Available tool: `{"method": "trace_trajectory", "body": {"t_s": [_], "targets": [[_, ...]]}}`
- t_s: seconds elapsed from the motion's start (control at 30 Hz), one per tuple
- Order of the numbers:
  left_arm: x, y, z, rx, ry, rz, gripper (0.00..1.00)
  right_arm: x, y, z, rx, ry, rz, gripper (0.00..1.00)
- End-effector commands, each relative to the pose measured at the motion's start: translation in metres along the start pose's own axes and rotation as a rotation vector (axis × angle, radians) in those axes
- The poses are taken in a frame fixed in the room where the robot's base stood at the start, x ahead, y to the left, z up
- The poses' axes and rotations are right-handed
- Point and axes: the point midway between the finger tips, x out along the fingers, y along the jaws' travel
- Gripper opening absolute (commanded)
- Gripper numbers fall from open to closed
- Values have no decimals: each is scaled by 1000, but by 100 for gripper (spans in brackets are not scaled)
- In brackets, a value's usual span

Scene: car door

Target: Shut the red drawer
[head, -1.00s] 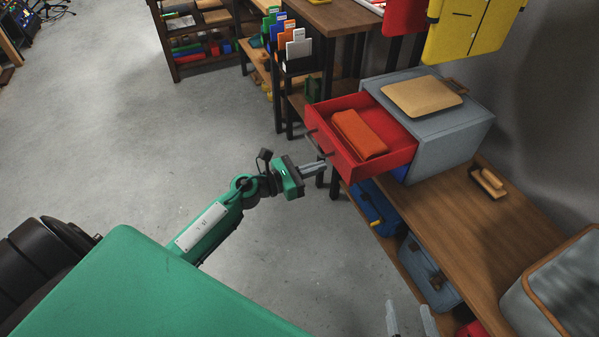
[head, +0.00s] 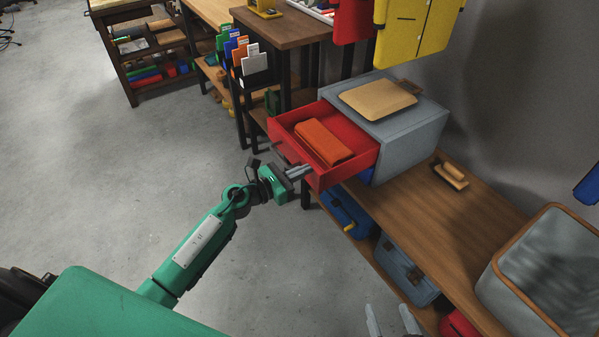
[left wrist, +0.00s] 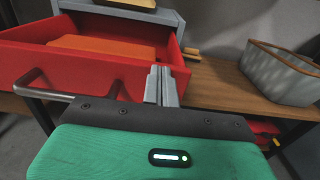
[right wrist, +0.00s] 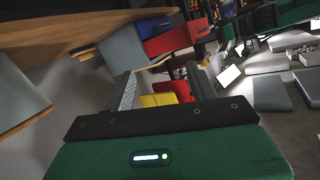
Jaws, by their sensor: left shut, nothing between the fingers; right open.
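The red drawer (head: 284,121) is pulled out of a grey cabinet (head: 408,131) on the wooden bench, with an orange folded cloth (head: 323,143) inside. It also shows in the left wrist view (left wrist: 90,65), with a metal bar handle (left wrist: 45,82) on its front. My left gripper (head: 304,171) is shut and empty, with its fingertips at the drawer's front, to the right of the handle. I cannot tell whether they touch. My right gripper (head: 388,318) is open and empty, low at the bottom edge of the head view; its fingers also show in the right wrist view (right wrist: 160,92).
A tan board (head: 377,98) lies on the cabinet. A wooden-handled tool (head: 451,175) and a grey bin (head: 550,270) are on the bench to the right. Blue and grey cases (head: 404,272) sit on the shelf below. The floor at left is clear.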

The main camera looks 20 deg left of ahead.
Motion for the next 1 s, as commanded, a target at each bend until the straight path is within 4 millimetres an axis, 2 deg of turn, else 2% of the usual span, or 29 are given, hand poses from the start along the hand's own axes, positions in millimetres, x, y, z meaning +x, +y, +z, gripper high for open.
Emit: {"method": "trace_trajectory", "body": {"t_s": [0.17,0.37,0.57,0.8,1.0], "targets": [[26,0,1,2,-3,-1,0,1,0,-4,-2,35,0,58],[74,0,1,2,-4,-2,0,7,8,-40,-27,199,6,58],[121,0,-1,1,-3,-1,0,6,16,-87,-62,434,14,58],[164,0,-2,2,-2,0,0,-12,21,-145,-110,754,15,58],[188,0,-1,0,-1,-1,0,-36,22,-180,-145,981,9,58]]}}
